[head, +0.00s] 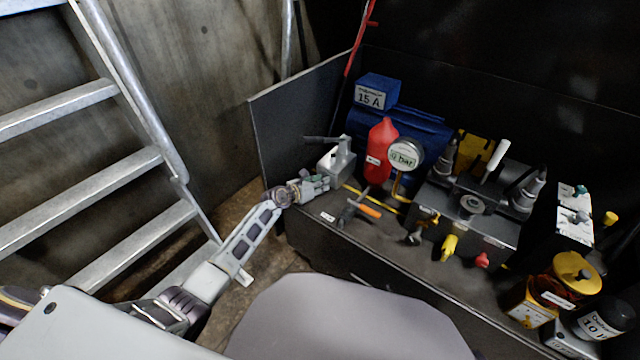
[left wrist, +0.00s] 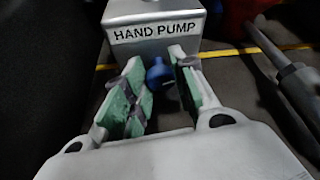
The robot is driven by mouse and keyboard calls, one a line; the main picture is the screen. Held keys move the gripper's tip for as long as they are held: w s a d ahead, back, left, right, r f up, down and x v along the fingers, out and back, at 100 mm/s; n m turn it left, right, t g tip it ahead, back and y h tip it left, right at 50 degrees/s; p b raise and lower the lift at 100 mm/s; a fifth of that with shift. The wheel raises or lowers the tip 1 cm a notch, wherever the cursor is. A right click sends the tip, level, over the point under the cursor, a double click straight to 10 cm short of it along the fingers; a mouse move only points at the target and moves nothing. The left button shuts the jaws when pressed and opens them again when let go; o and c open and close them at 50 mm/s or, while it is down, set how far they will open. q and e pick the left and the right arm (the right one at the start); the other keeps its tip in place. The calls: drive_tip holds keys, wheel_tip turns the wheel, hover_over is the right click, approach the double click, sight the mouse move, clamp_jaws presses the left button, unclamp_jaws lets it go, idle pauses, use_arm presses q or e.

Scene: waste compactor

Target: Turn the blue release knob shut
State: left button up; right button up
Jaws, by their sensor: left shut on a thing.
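The blue release knob (left wrist: 158,72) sits low on the front of a grey block, the hand pump (left wrist: 158,30), below its "HAND PUMP" label. My left gripper (left wrist: 160,82) is shut on the knob, with a green-padded finger on each side of it. In the head view my left gripper (head: 322,184) reaches the near side of the hand pump (head: 338,160), and the knob is hidden there by the fingers. The knob's turn angle cannot be told. My right gripper is not in view.
A red bottle-shaped vessel (head: 380,150) and a round gauge (head: 404,154) stand right of the pump. A tool with an orange grip (head: 369,210) lies close to my left gripper. A dark panel (head: 290,125) rises behind the pump, and a metal ladder (head: 100,150) stands at left.

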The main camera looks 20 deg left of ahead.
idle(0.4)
use_arm(q)
drive_tip(key=o, duration=1)
drive_tip(key=shift+o, duration=0.2)
drive_tip(key=shift+v, duration=6.05)
drive_tip(key=shift+a, duration=0.1)
